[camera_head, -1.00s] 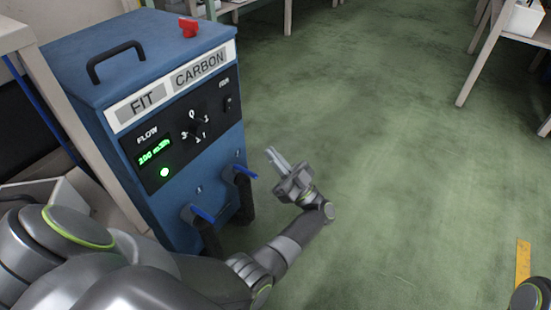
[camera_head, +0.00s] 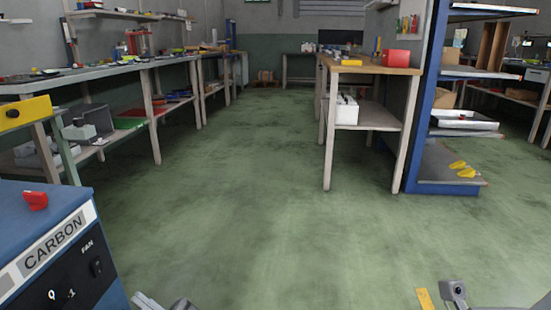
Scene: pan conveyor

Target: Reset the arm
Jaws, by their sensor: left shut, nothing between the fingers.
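My left gripper (camera_head: 147,301) shows at the bottom edge of the head view, just right of the blue machine (camera_head: 45,222). Its fingers are together with nothing between them, and most of its arm is below the picture. The machine has a "CARBON" label, a fan switch and a red knob (camera_head: 35,200) on top.
Open green floor (camera_head: 240,200) lies ahead. A long workbench (camera_head: 105,70) runs along the left, and a wooden-topped table (camera_head: 368,66) stands ahead right. A blue-framed shelf (camera_head: 424,110) is at the right.

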